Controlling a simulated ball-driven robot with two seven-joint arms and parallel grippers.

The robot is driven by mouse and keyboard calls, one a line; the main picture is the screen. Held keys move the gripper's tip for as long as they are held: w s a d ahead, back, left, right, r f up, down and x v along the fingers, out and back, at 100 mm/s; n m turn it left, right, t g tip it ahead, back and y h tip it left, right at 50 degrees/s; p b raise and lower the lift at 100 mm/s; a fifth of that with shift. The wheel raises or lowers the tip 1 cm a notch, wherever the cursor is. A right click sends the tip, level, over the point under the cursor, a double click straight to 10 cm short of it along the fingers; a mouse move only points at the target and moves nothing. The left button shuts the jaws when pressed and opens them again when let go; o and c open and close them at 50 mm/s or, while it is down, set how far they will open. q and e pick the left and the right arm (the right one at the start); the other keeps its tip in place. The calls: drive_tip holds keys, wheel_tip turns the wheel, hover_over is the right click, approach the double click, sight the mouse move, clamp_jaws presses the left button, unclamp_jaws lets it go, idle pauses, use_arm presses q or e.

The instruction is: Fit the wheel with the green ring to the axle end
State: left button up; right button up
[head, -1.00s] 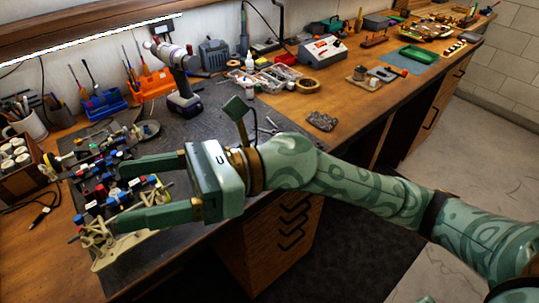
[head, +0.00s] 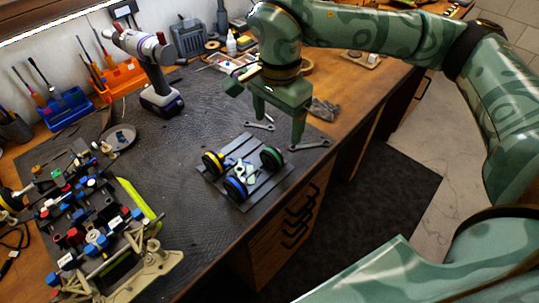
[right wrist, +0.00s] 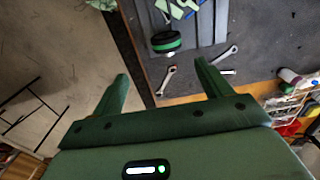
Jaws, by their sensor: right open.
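The wheel with the green ring (head: 272,157) is black and stands at the right side of a dark slatted rack on the mat. In the right wrist view the same wheel (right wrist: 165,41) lies beyond the fingertips, apart from them. My right gripper (head: 279,126) is open and empty, above and behind the wheel in the head view. It also shows in the right wrist view (right wrist: 161,72) with its fingers spread wide. The car chassis (head: 90,240), crowded with coloured parts, stands at the lower left. I cannot pick out the bare axle end. My left gripper is out of view.
The rack also holds a yellow-ringed wheel (head: 213,162) and a blue-ringed wheel (head: 235,188). Wrenches (head: 309,145) lie near the bench edge by my right gripper. A cordless drill (head: 155,75) stands at the back. The mat between chassis and rack is clear.

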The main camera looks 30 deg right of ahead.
hover_over(273, 150)
drive_tip(key=f, duration=0.5)
drive_tip(key=shift+s+b, duration=0.3)
drive_tip(key=shift+b, duration=0.1)
wheel_tip(273, 150, down, 2)
drive_tip(key=shift+f, duration=0.1)
drive_tip(key=f, duration=0.1)
drive_tip(key=f+b, duration=0.1)
drive_tip(key=f, duration=0.2)
drive_tip(key=shift+w+b, duration=0.35)
drive_tip(key=shift+b, duration=0.05)
drive_tip(key=shift+f, duration=0.35)
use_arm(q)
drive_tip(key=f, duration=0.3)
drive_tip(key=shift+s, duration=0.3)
use_arm(e)
drive_tip(key=shift+c, duration=0.3)
drive_tip(key=c, duration=1)
